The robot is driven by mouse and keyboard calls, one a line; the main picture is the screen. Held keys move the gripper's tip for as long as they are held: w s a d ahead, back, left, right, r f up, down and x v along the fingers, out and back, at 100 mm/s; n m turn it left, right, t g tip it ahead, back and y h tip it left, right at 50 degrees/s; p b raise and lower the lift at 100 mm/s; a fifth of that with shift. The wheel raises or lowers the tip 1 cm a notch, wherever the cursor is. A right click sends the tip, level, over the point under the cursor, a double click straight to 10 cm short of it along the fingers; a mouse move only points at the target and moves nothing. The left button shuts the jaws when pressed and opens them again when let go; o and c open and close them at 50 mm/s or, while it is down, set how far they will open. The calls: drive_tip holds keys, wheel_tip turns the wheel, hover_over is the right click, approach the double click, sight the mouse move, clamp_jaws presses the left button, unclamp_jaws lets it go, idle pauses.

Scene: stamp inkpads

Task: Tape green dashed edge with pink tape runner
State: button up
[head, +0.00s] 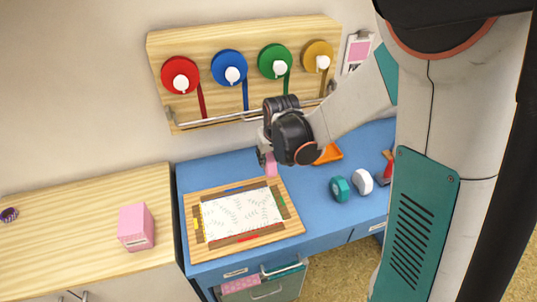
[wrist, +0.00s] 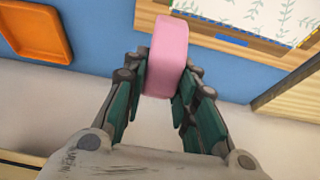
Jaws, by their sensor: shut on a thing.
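My gripper (wrist: 164,78) is shut on a pink tape runner (wrist: 168,45), a rounded block between its green-padded fingers in the wrist view. In the head view the tape runner (head: 271,166) hangs below my gripper (head: 267,152), near the back right corner of the wooden board (head: 290,222). A patterned white sheet (head: 240,213) lies on the board. The green edge (head: 279,197) is on the sheet's right side, blue at the back, red at the front and yellow at the left.
An orange tray (head: 329,154), a teal roll (head: 340,189) and a white roll (head: 363,182) stand right of the board on the blue desk (head: 312,213). A rack of coloured tape rolls (head: 245,72) hangs behind. A pink box (head: 136,228) stands left.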

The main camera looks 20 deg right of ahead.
drive_tip(key=shift+f, duration=0.1)
drive_tip(key=shift+f+b, duration=2.2)
drive_tip(key=shift+f, duration=0.45)
drive_tip(key=shift+f+b, duration=0.55)
drive_tip(key=shift+f, duration=0.2)
drive_tip(key=shift+s, duration=0.2)
drive_tip(key=shift+s, duration=1.8)
drive_tip(key=shift+s, duration=0.1)
drive_tip(key=shift+s, duration=1.9)
drive_tip(key=shift+s, duration=0.1)
drive_tip(key=shift+s, duration=1.85)
